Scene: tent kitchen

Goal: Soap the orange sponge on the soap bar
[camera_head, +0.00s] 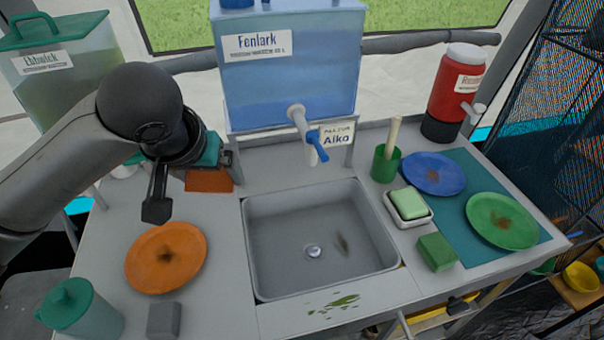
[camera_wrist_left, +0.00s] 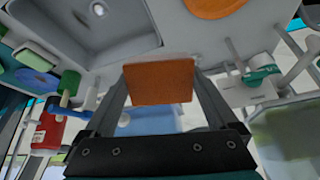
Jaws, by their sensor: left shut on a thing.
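The orange sponge (camera_head: 209,180) is between the fingers of my left gripper (camera_head: 214,172), at the back left of the sink. The left wrist view shows the sponge (camera_wrist_left: 160,84) flat between both fingers, which are shut on it. I cannot tell its exact height above the counter. The pale green soap bar (camera_head: 408,203) lies in a white dish (camera_head: 411,222) right of the sink, well apart from the sponge. The soap also shows at the left of the wrist view (camera_wrist_left: 36,60). My right gripper is in neither view.
The sink (camera_head: 300,235) lies between sponge and soap. A blue tank's tap (camera_head: 303,125) overhangs its back edge. A green cup with a brush (camera_head: 385,163), a green sponge (camera_head: 437,252) and blue and green plates (camera_head: 502,220) surround the dish. An orange plate (camera_head: 166,257) lies left.

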